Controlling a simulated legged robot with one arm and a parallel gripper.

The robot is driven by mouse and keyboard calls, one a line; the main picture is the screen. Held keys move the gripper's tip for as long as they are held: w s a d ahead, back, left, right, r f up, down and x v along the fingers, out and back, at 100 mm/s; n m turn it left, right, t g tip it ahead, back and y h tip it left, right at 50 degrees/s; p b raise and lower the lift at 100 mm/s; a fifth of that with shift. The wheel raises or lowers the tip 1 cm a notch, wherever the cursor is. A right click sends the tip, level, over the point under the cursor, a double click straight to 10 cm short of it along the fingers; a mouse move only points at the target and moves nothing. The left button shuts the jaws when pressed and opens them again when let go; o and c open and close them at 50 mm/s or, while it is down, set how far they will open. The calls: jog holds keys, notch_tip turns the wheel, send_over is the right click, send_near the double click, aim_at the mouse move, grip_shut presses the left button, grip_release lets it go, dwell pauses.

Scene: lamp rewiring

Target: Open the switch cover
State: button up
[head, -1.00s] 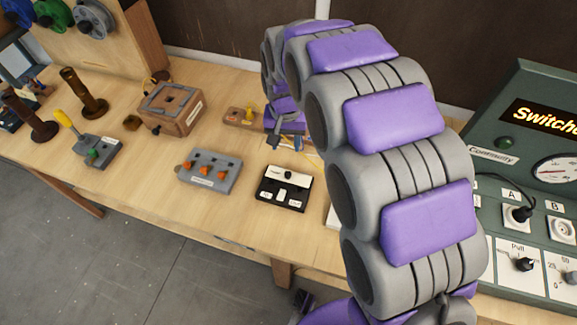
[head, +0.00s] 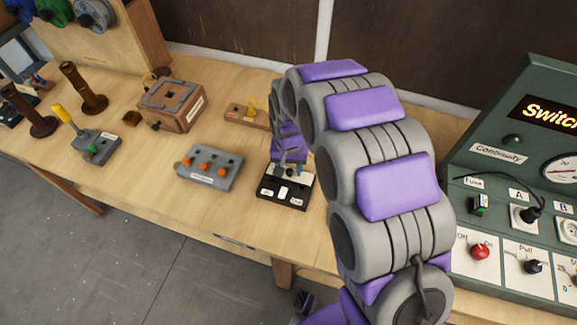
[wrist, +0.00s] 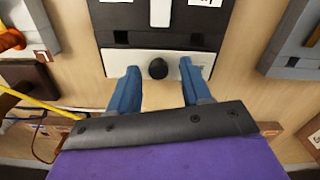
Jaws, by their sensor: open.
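The switch box is a small black box (head: 283,195) with white labels on its front half, on the bench in front of my arm. In the wrist view its white cover plate (wrist: 117,63) with a round black knob (wrist: 158,69) faces me. My gripper (wrist: 160,80) is open, its two blue fingers on either side of the knob with gaps between. I cannot tell whether the fingertips touch the plate. In the head view my gripper (head: 290,168) partly hides the back half of the box.
A grey block with orange knobs (head: 209,168) stands left of the box. Behind are a wooden box (head: 172,106) and a wooden strip with a yellow part (head: 247,113). A green panel (head: 490,155) stands at right. Yellow and blue wires (wrist: 30,112) lie left of my gripper.

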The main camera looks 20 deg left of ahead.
aim_at(290, 169)
jog(key=shift+d, duration=0.1)
grip_shut()
dwell(0.3)
jog(key=shift+r+g+p, duration=0.15)
jog(key=shift+g+p, duration=0.15)
jog(key=shift+p, duration=0.15)
jog(key=shift+w+r+g+p, duration=0.25)
jog(key=shift+w+g+p, duration=0.4)
jog(key=shift+g+p, duration=0.5)
jog(key=shift+w+a+g+h+p, duration=0.2)
jog(key=shift+w+g+p, duration=0.35)
jog(key=shift+g+p, duration=0.45)
jog(key=shift+w+a+g+h+p, duration=0.15)
jog(key=shift+w+g+p, duration=0.4)
jog(key=shift+g, duration=0.7)
jog(key=shift+r, duration=0.1)
